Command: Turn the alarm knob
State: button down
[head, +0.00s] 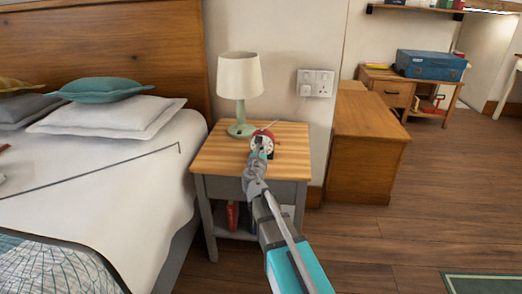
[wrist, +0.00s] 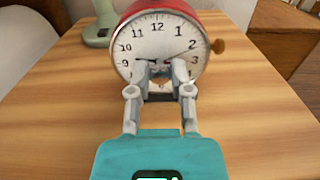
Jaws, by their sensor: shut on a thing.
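A red alarm clock (head: 268,138) with a white dial stands upright on the wooden bedside table (head: 215,158). In the wrist view the clock (wrist: 148,45) faces me, its numerals and hands showing. My gripper (wrist: 162,72) reaches straight at the lower middle of the dial. In the head view my gripper (head: 258,152) covers part of the clock. Its fingertips are shut on a small part at the dial, which I take as the alarm knob; the fingers hide most of it.
A lamp (head: 240,78) stands behind the clock to the left. The bed (head: 120,165) is left of the table, and a wooden cabinet (head: 365,150) is to the right. The tabletop in front of the clock is clear apart from my arm.

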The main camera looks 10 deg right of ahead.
jog(key=shift+d+m, duration=0.1)
jog(key=shift+m, duration=0.3)
jog(key=m, duration=1)
jog(key=shift+m, duration=0.3)
jog(key=m, duration=0.5)
jog(key=shift+m, duration=0.3)
jog(key=m, duration=0.5)
jog(key=shift+m, duration=0.3)
jog(key=c, duration=0.5)
grip_release()
jog(key=shift+c, duration=0.2)
